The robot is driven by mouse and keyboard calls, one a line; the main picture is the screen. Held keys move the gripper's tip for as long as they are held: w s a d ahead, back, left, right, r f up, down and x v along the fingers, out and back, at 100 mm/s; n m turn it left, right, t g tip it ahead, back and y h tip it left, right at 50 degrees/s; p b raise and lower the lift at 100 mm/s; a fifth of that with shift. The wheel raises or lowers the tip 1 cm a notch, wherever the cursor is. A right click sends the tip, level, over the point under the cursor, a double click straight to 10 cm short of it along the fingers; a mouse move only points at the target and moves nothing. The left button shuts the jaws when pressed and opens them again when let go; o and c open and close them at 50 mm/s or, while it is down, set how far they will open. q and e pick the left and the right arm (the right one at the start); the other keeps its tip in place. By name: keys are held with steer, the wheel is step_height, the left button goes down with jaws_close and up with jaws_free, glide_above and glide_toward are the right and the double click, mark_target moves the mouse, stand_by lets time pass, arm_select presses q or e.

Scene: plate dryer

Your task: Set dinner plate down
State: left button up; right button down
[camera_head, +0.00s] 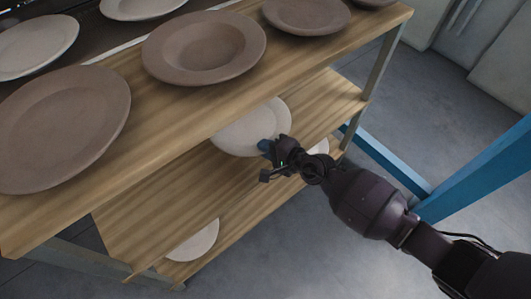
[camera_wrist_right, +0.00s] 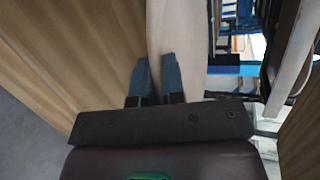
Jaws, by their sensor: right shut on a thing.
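A pale dinner plate (camera_head: 246,133) is at the middle wooden shelf, partly under the top shelf's edge. My right gripper (camera_head: 268,148) reaches in from the right and is shut on the plate's near rim. In the right wrist view the plate (camera_wrist_right: 180,30) shows as a pale band at the blue fingertips of my right gripper (camera_wrist_right: 158,75). Whether the plate's underside touches the shelf cannot be told. My left gripper is not in view.
The top shelf (camera_head: 130,160) holds brown plates, including a wide-rimmed one (camera_head: 205,47) and a large one (camera_head: 65,128). A pale plate (camera_head: 195,241) lies on the lower shelf. A shelf post (camera_head: 385,60) and blue frame (camera_head: 480,170) stand at right. The middle shelf's left part is clear.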

mark_target(266, 161)
step_height(266, 161, down, 3)
steer(key=shift+s+r+b, duration=0.1)
steer(key=shift+s+b, duration=0.05)
steer(key=shift+b, duration=0.45)
steer(key=shift+f, duration=0.3)
steer(key=shift+w+r, duration=0.15)
steer(key=shift+w, duration=0.05)
steer(key=shift+f+b, duration=0.2)
steer(key=shift+b, duration=0.15)
steer(key=c, duration=1.5)
jaws_free()
steer(key=shift+s, duration=0.1)
steer(key=shift+r, duration=0.1)
